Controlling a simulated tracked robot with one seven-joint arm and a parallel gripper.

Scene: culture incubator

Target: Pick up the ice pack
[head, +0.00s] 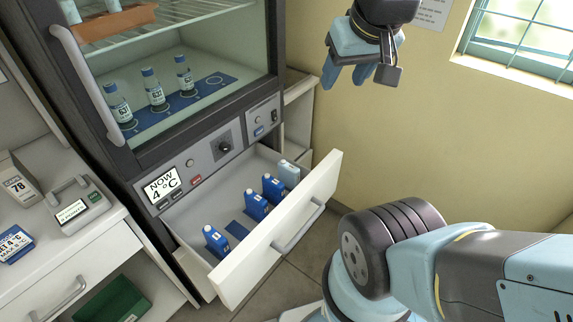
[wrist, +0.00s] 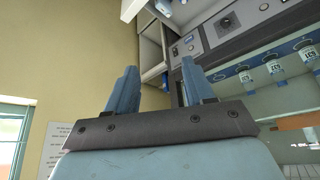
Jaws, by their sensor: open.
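The open drawer (head: 321,183) under the glass-doored incubator holds several items in a row. Three are dark blue bottle-shaped items with pale labels: one near the left end (head: 216,241), one in the middle (head: 256,206) and one further right (head: 273,188). A pale blue block-like item (head: 288,173) stands at the far right end. I cannot tell for sure which of these is the ice pack. My gripper (head: 347,77) is open and empty, well above and to the right of the drawer. Its two blue fingers also show in the wrist view (wrist: 158,75), with nothing held between them.
A flat dark blue patch (head: 237,230) lies bare on the drawer floor. Labelled bottles (head: 155,92) stand on a blue mat behind the incubator glass. A small blue thing (wrist: 164,81) shows by a white shelf unit. A counter with devices (head: 79,210) is at left.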

